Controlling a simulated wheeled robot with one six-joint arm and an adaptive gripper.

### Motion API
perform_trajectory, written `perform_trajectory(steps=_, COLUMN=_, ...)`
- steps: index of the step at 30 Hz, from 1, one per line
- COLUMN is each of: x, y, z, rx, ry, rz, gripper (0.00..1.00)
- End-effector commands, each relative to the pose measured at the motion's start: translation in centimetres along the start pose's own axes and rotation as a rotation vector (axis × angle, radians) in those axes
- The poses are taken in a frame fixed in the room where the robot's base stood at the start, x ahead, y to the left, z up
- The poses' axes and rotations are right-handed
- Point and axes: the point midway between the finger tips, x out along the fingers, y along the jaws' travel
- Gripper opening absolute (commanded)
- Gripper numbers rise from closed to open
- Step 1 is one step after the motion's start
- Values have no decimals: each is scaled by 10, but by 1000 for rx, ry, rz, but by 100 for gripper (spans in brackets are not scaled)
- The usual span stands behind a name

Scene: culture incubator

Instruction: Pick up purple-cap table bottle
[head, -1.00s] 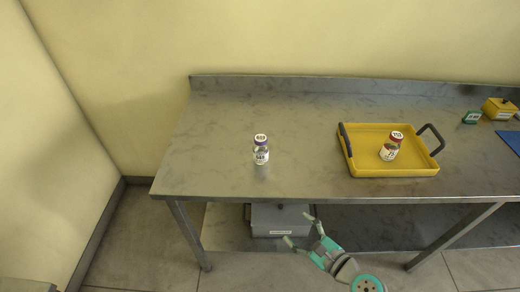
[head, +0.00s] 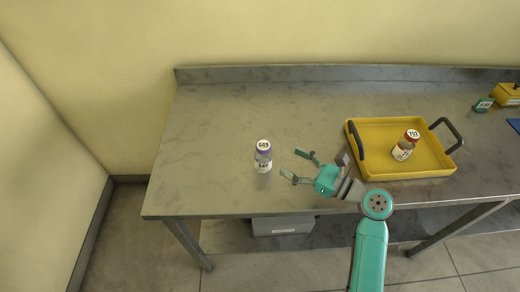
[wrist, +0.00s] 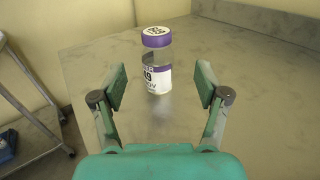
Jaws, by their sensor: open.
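The purple-cap bottle (head: 263,157) stands upright on the left part of the metal table. It has a clear body, a white label and a white-topped purple cap. My gripper (head: 298,166) is open and empty, just to the right of the bottle in the head view, with its fingers pointing toward it. In the wrist view the bottle (wrist: 156,62) stands ahead, in line with the gap between the two open fingertips (wrist: 161,90). The bottle appears beyond the fingertips, and nothing is between them.
A yellow tray (head: 385,173) with dark handles stands to the right on the steel table (head: 225,120) and holds a red-cap bottle (head: 405,145). A green item (head: 484,105) and a yellow box (head: 508,95) are at far right. The table around the purple-cap bottle is clear.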

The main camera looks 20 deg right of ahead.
Motion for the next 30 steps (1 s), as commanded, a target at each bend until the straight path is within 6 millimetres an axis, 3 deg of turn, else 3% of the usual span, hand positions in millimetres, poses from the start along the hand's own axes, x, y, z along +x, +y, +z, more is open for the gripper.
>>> perform_trajectory(steps=9, x=43, y=1, z=0, rx=-1, ry=1, rz=3, gripper=74)
perform_trajectory(steps=17, x=59, y=2, z=1, rx=-3, ry=0, rz=2, gripper=74)
perform_trajectory(steps=25, x=95, y=5, z=2, rx=-2, ry=0, rz=2, gripper=74)
perform_trajectory(steps=30, x=102, y=4, z=2, rx=-2, ry=0, rz=0, gripper=74)
